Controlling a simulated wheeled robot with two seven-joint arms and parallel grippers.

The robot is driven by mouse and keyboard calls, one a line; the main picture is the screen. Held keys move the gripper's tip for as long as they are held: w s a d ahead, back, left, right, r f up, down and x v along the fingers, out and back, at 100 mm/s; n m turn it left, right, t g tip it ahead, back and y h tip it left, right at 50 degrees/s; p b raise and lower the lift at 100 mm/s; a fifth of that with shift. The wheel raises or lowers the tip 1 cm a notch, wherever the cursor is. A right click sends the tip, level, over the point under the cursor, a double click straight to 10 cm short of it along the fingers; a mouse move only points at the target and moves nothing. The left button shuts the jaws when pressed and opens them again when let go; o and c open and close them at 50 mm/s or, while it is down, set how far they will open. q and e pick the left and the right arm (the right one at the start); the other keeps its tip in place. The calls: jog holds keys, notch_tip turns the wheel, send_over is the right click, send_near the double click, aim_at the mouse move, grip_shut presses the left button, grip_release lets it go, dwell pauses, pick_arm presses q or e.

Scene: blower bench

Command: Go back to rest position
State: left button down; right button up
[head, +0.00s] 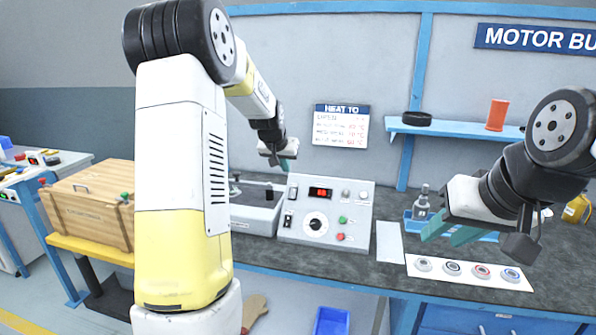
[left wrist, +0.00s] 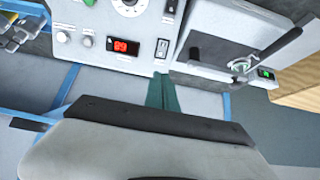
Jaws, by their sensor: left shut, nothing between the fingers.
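My left gripper (head: 287,164) hangs in the air behind and above the control box (head: 326,212), near the wall. Its teal fingers are together and empty, and they also show in the left wrist view (left wrist: 162,93). The control box has a red lit display, a dial and coloured buttons; it also shows in the left wrist view (left wrist: 105,20). My right gripper (head: 452,234) is at the right, above the bench near the white strip of rings. Its two teal fingers are apart, with nothing seen between them.
A grey unit with a lever (head: 256,215) stands left of the control box. A white strip (head: 470,272) with several rings lies at the bench front. A blue tray (head: 411,225) holds a metal part. A wooden crate (head: 92,204) stands left. A shelf (head: 455,130) is above.

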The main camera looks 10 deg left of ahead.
pick_arm(q)
jog(key=s+d+r, duration=0.3)
jog(key=s+r, duration=0.4)
jog(key=s, duration=0.3)
jog(key=s+d+h, duration=0.1)
jog(key=s+d, duration=0.1)
jog(key=s, duration=1.2)
jog(key=s+d+g+h, duration=0.1)
jog(key=s+d, duration=0.2)
jog(key=s, duration=1.1)
jog(key=shift+s+r, duration=0.4)
jog(key=shift+r, duration=0.05)
